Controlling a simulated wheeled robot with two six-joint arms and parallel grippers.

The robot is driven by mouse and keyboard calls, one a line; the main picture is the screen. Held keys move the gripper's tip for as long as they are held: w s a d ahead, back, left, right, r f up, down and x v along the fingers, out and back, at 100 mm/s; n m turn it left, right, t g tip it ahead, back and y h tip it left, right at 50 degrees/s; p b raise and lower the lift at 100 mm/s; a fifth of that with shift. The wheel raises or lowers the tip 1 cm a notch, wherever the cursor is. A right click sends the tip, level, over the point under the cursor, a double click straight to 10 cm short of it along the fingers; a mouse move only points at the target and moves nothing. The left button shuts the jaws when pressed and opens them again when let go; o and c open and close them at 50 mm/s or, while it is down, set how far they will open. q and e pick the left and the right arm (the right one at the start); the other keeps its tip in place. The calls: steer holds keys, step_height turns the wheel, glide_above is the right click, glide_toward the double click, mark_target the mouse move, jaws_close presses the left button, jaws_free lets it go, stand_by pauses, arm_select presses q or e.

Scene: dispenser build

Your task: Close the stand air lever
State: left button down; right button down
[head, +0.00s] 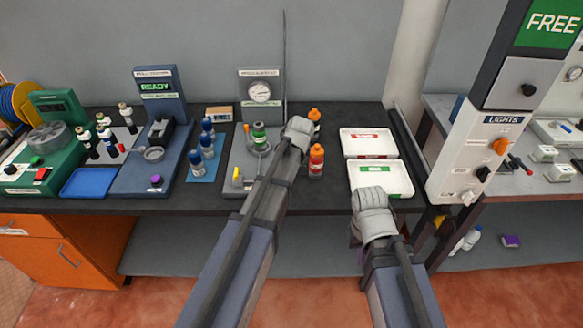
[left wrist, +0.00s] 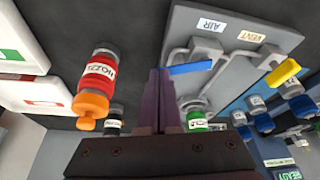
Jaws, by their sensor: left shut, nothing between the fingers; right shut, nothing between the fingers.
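The stand (head: 232,188) is a grey base with a gauge panel at its back; its underside-up image fills the upper right of the left wrist view (left wrist: 230,62). The blue air lever (left wrist: 190,68) lies crosswise beside the AIR label (left wrist: 211,25). The yellow vent lever (left wrist: 284,72) is tilted; it also shows in the head view (head: 237,177). My left gripper (left wrist: 166,73) is shut and empty, its fingertips at the blue lever's left end; contact cannot be told. My left arm hides the blue lever in the head view. My right gripper (head: 356,236) is shut and empty near the table's front edge.
An orange-capped red bottle (left wrist: 97,85) stands close beside my left gripper. A green-labelled bottle (head: 259,135) stands on the stand. Two white trays (head: 357,194) lie to the right, and blue-capped bottles (head: 207,142) to the left.

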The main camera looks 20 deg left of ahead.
arm_select(q)
steer(key=w+n, duration=0.1)
steer(key=w+n+y, duration=0.1)
steer(key=shift+a+n+g, duration=0.35)
steer(key=shift+n+g, duration=0.05)
steer(key=n, duration=0.1)
steer(key=w+a+n, duration=0.1)
steer(key=shift+w+n+g+y, duration=0.15)
steer(key=shift+n+g+y, duration=0.15)
steer(key=shift+n+g, duration=0.1)
steer(key=n, duration=0.1)
steer(key=w+a+n+g, duration=0.1)
steer(key=shift+a+n, duration=0.15)
steer(key=shift+n, duration=0.25)
steer(key=shift+w+a+n+g+y, duration=0.15)
steer(key=shift+a+n+g+y, duration=0.25)
steer(key=shift+n, duration=0.6)
steer(key=shift+a, duration=0.1)
steer(key=shift+s+a, duration=0.15)
steer(key=shift+s, duration=0.7)
